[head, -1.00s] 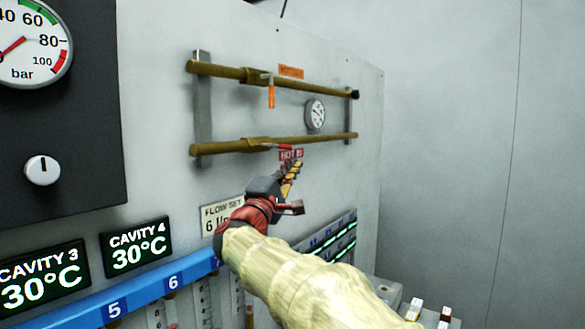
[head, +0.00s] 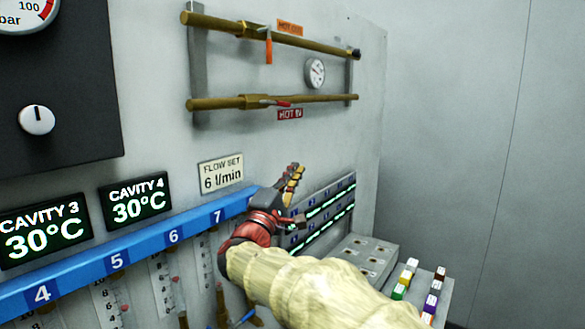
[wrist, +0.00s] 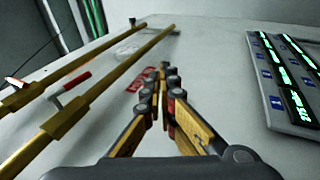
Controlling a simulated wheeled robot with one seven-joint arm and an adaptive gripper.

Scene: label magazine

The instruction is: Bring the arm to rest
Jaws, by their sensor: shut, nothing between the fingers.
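My gripper (head: 291,180) is at the end of my cream-sleeved arm in the head view, in front of the grey panel to the right of the flow-set label (head: 221,173). It also shows in the wrist view (wrist: 163,75), with its yellow fingers closed together and nothing between them. It is below the two brass pipes and left of the unit with green-lit strips (head: 325,212). The sleeve hides part of the panel's lower area.
The upper pipe (head: 320,46) has an orange handle; the lower pipe (head: 320,98) has a red one. A small gauge (head: 315,72) sits between them. A blue numbered rail (head: 145,246) runs lower left. Coloured labelled blocks (head: 411,264) stand lower right. The right wall area is clear.

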